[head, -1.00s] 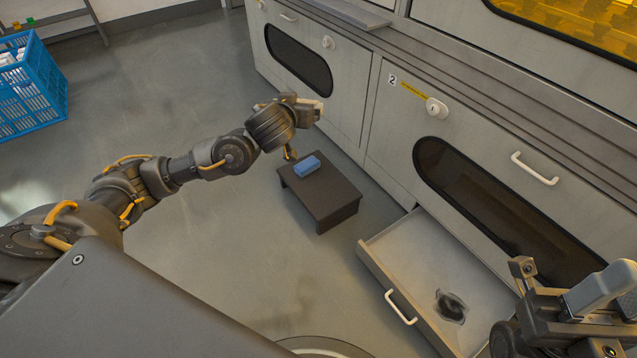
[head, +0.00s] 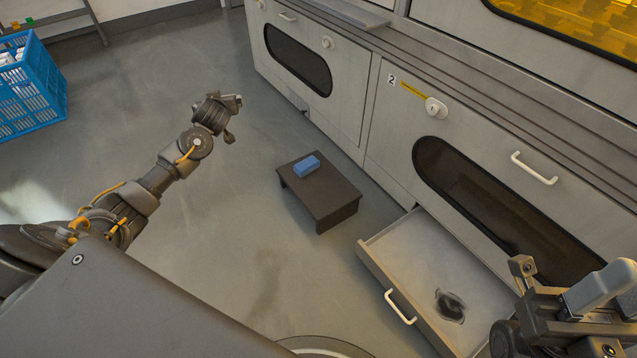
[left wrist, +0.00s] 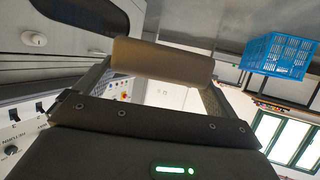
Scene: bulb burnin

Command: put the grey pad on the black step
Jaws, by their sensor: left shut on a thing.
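The black step (head: 335,208) stands on the floor in front of the cabinets, with a blue block (head: 307,166) on its top near the far left corner. My left gripper (head: 233,101) is left of and beyond the step, above the floor and apart from it. In the left wrist view it is shut on a rounded, brownish-grey bar (left wrist: 162,60), which I take to be the grey pad; it lies across both fingers. My right gripper (head: 530,275) is at the lower right, partly cut off; its jaws are unclear.
An open drawer (head: 385,262) with a dark patch inside juts out right of the step. The cabinet fronts (head: 385,130) run along the back. A blue crate (head: 30,95) stands at the far left. The floor between crate and step is clear.

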